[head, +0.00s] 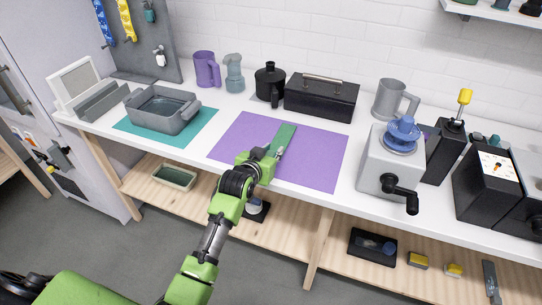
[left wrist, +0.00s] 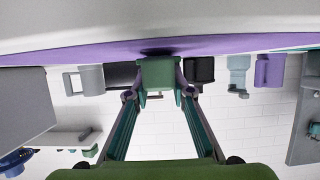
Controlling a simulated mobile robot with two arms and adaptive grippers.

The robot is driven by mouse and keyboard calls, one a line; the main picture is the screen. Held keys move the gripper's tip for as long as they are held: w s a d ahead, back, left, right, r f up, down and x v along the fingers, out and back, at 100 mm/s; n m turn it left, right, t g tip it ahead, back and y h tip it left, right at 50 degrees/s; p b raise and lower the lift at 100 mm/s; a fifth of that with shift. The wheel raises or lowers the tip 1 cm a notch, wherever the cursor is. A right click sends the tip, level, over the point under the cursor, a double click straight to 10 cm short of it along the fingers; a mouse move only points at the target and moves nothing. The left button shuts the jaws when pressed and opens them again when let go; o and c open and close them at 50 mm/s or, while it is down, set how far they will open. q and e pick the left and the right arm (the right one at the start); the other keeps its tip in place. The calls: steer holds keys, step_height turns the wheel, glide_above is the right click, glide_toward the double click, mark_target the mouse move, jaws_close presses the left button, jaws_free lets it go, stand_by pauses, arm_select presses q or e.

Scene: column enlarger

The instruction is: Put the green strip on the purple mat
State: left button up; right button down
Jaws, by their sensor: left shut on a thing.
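The green strip (head: 284,136) is over the middle of the purple mat (head: 321,160), its far end pointing to the wall. My left gripper (head: 275,153) is shut on its near part. In the left wrist view, which is upside down, the green strip (left wrist: 158,73) sits between the two fingertips. The purple mat (left wrist: 90,53) shows there as a thin band, with a dark shadow by the strip. The strip is very close to the mat; I cannot tell whether it touches. My right gripper is in neither view.
A grey basin (head: 163,108) on a teal mat (head: 135,130) stands left. A black canister (head: 270,84) and black toolbox (head: 321,97) stand behind the mat. A grey crank box (head: 389,165) stands right. Bare purple surface lies on both sides of the strip.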

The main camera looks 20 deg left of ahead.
arm_select(q)
steer(key=shift+w+d+f, duration=0.15)
steer(key=shift+f, duration=0.25)
steer(key=o, duration=1)
steer(key=shift+o, duration=0.5)
steer(key=shift+s+r, duration=0.2)
steer(key=shift+s, duration=0.25)
steer(key=v, duration=1.1)
steer(key=shift+b, duration=0.4)
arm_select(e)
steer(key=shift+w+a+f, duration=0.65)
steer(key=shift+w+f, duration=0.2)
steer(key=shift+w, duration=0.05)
arm_select(q)
steer(key=shift+r, duration=0.1)
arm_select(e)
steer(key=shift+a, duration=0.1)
